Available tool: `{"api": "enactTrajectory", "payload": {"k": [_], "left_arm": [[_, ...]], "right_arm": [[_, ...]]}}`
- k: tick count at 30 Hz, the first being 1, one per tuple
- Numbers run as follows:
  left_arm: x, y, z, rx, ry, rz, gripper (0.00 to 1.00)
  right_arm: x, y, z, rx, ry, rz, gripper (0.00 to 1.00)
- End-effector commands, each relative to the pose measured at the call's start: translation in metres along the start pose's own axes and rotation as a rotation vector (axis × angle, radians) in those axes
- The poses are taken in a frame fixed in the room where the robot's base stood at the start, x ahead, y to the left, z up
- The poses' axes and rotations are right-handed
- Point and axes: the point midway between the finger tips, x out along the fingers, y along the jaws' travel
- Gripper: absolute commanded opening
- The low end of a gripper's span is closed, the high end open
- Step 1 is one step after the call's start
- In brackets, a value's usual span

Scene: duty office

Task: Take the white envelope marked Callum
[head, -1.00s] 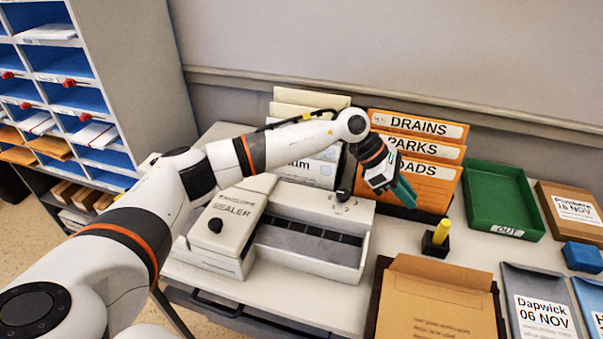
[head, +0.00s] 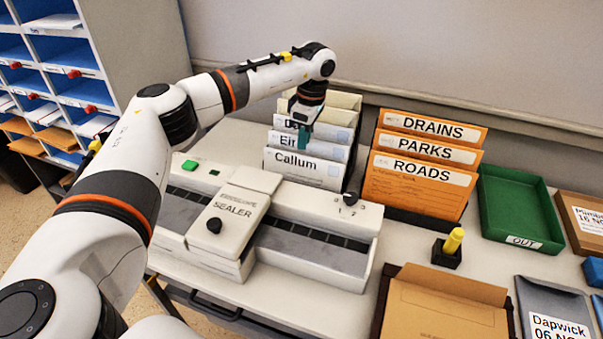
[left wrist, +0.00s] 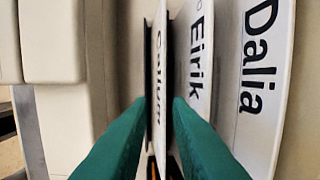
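The white envelope marked Callum (head: 304,177) stands upright at the front of a row of white envelopes behind the sealer. The envelope marked Eirik (head: 285,136) stands right behind it, with another behind that. My left gripper (head: 304,133) points down over the front of this row. In the left wrist view my left gripper (left wrist: 159,101) is open, with its two green fingers apart. There the Callum envelope (left wrist: 160,70) shows edge-on in line with the gap between them. I cannot tell how deep the fingertips reach. My right gripper is not in view.
The sealer (head: 235,215) stands in front of the row. Orange folders (head: 415,190) marked DRAINS, PARKS and ROADS stand to its right. A green OUT tray (head: 510,200) and a yellow stamp-like item (head: 452,241) lie further right. The Dalia envelope (left wrist: 262,75) shows beyond Eirik.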

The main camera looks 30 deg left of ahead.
Motion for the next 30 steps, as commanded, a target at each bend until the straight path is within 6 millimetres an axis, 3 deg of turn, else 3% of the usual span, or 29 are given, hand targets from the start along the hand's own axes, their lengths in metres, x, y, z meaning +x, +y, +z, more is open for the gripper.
{"api": "enactTrajectory", "payload": {"k": [12, 19, 23, 30], "left_arm": [[0.051, -0.002, -0.002, -0.001, 0.0, 0.002, 0.18], [0.052, -0.003, -0.002, -0.001, 0.001, 0.0, 0.18], [0.052, -0.003, -0.002, -0.001, 0.001, 0.0, 0.0], [0.052, -0.003, -0.002, -0.002, 0.001, -0.002, 0.0]], "right_arm": [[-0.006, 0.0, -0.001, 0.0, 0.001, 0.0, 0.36], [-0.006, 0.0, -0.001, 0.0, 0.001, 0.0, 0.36], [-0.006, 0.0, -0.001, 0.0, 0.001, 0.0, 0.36], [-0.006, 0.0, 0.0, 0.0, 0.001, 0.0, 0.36]]}}
